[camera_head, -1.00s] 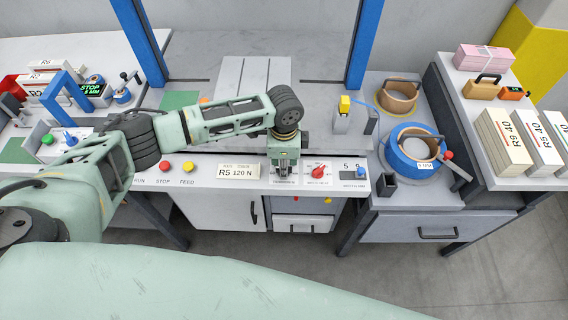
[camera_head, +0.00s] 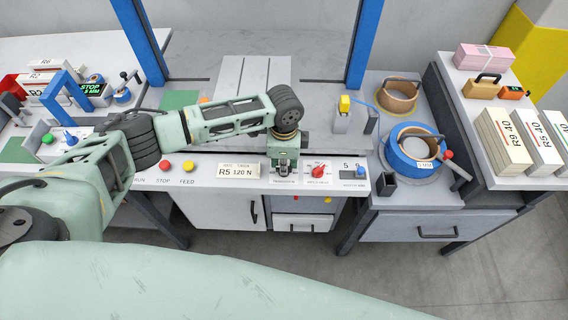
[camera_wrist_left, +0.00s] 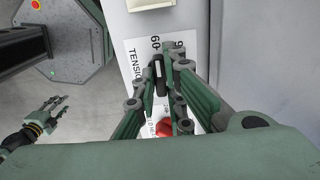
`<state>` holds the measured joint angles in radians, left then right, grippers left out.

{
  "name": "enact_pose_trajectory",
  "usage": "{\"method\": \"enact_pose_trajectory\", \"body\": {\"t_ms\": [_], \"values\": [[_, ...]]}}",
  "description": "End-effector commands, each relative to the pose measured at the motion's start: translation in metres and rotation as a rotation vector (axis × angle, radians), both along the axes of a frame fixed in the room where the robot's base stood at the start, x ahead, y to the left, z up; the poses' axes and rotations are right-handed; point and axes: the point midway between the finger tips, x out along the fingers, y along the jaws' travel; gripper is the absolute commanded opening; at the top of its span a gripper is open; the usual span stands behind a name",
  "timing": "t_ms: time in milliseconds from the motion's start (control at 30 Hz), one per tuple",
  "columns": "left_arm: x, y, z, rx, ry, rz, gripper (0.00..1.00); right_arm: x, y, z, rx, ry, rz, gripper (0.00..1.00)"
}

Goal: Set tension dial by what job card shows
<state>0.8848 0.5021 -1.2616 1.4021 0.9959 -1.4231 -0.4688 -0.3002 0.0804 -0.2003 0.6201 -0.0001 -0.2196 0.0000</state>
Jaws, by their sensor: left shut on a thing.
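The job card (camera_head: 238,171) lies on the machine's front panel and reads R5, 120 N. My left gripper (camera_head: 285,172) points down onto the panel just right of the card. In the left wrist view my left gripper (camera_wrist_left: 167,75) is shut on the black tension dial (camera_wrist_left: 159,74), between its fingers.
Red (camera_head: 165,165) and yellow (camera_head: 188,166) buttons lie left of the card. A blue roll (camera_head: 413,150) stands on the right table. Blue uprights (camera_head: 363,45) flank the machine.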

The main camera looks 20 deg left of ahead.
Motion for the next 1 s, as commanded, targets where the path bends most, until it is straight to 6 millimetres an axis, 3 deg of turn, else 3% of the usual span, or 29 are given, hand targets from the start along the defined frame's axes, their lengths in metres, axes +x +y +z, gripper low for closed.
{"method": "enact_pose_trajectory", "body": {"t_ms": [267,1000], "values": [[0.0,0.0,0.001,0.001,0.0,-0.149,0.0,0.001,-0.001,0.007,-0.002,0.0,0.0,0.4],[0.001,0.0,0.001,0.001,-0.001,-0.841,0.0,0.001,-0.001,0.019,-0.002,0.0,-0.001,0.4]]}}
